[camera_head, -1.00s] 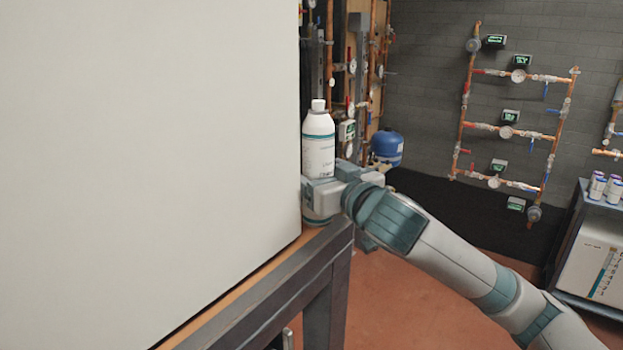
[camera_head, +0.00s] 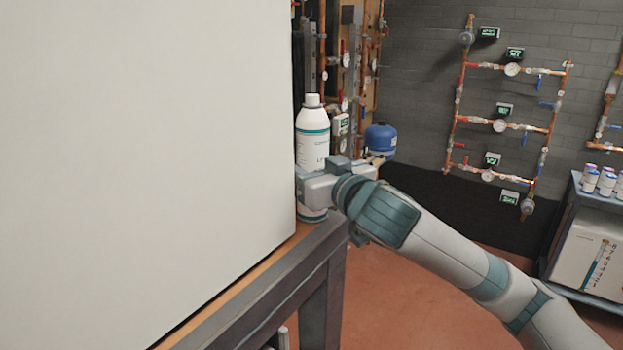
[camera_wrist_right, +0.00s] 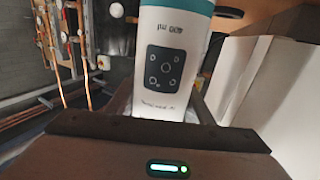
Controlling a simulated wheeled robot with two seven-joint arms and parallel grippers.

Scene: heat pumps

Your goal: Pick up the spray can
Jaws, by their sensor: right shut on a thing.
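The spray can (camera_head: 312,140) is white with teal bands and a white cap. It stands upright near the end of the bench, beside the large pale box. My right gripper (camera_head: 318,188) reaches in from the right and is shut on the can's lower body. In the right wrist view the can (camera_wrist_right: 170,65) fills the middle, between the fingers, with its label facing the camera. I cannot tell for sure whether the can's base touches the bench top. My left gripper is not in view.
The large pale box (camera_head: 145,150) covers the left side. The bench edge (camera_head: 270,295) runs below it. A blue tank (camera_head: 380,139) and copper pipework (camera_head: 500,125) stand behind. A cart (camera_head: 585,240) with several small cans is at the right. The red floor between is open.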

